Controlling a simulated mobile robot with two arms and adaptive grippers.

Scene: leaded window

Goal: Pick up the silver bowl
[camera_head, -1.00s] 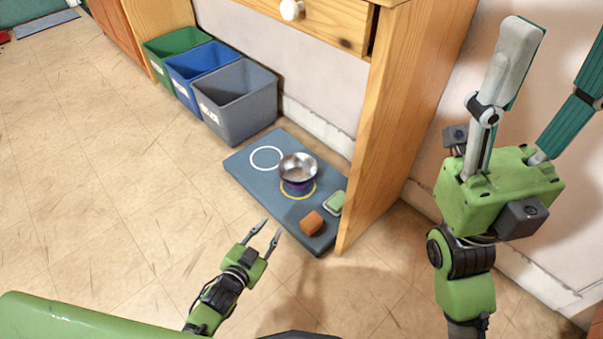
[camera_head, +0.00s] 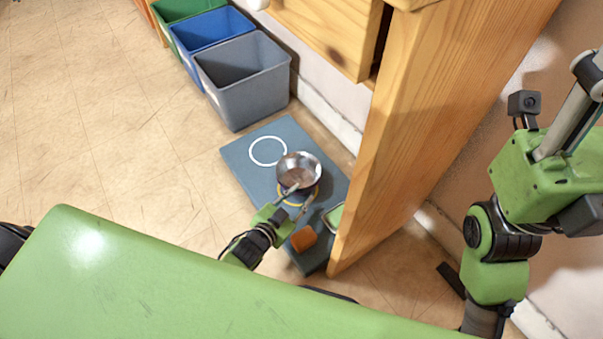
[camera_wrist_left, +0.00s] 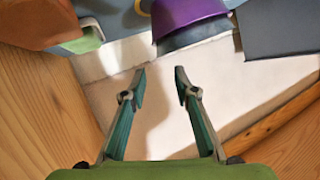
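The silver bowl (camera_head: 299,168) sits on top of a purple object on the blue-grey mat (camera_head: 240,155), inside a yellow ring. My left gripper (camera_head: 301,196) is at the near side of the bowl, its fingers overlapping the bowl's near edge in the head view. Whether they touch it I cannot tell. In the left wrist view the left gripper (camera_wrist_left: 160,74) is open and empty, and the purple object (camera_wrist_left: 187,14) shows at the top edge; the silver bowl is not visible there.
An orange-brown block (camera_head: 303,239) and a green-and-white item (camera_head: 334,217) lie on the mat near the wooden panel (camera_head: 400,150). Grey (camera_head: 245,95), blue (camera_head: 212,45) and green bins stand behind the mat. The floor to the left is open.

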